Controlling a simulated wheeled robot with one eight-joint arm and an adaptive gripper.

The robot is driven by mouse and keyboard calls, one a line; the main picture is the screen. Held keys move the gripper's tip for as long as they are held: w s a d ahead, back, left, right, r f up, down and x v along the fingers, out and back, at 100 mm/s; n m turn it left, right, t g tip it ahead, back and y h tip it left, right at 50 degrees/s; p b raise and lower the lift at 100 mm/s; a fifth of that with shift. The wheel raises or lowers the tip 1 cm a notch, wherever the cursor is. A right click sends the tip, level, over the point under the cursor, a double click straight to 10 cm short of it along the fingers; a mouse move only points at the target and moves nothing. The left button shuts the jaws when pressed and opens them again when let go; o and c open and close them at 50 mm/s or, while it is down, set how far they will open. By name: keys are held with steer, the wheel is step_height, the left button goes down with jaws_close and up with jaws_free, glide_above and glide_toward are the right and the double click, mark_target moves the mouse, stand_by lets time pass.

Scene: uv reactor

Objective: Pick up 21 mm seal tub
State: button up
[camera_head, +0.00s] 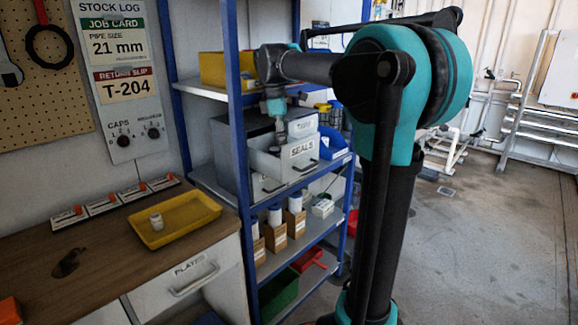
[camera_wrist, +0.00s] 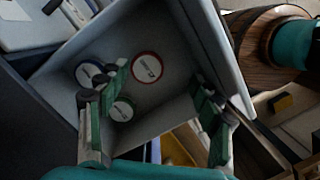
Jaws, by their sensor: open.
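The SEALS drawer (camera_head: 300,152) is pulled open on the blue shelf in the head view. In the wrist view the grey drawer (camera_wrist: 185,40) holds three round white-topped tubs: one red-rimmed (camera_wrist: 147,67), one blue-rimmed (camera_wrist: 88,72) and one green-rimmed (camera_wrist: 122,108). Their labels are too small to read, so I cannot tell which is 21 mm. My gripper (camera_wrist: 160,92) is open over the drawer, its left finger partly covering the blue- and green-rimmed tubs. No tub is held. In the head view my gripper (camera_head: 280,138) points down at the drawer.
A yellow tray (camera_head: 180,224) on the wooden bench (camera_head: 90,275) holds a small white tub (camera_head: 156,221). The stock card (camera_head: 117,45) reads 21 mm and T-204. Blue shelf posts (camera_head: 237,130) stand close to my arm. A yellow bin (camera_head: 214,69) sits above.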

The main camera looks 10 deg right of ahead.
steer(key=f, duration=0.1)
steer(key=d+f, duration=0.1)
steer(key=f, duration=0.1)
steer(key=shift+s+d+f, duration=0.15)
steer(key=shift+s+f, duration=0.05)
steer(key=shift+f, duration=0.65)
steer(key=shift+c, duration=0.3)
steer(key=c, duration=0.8)
steer(key=shift+c, duration=0.6)
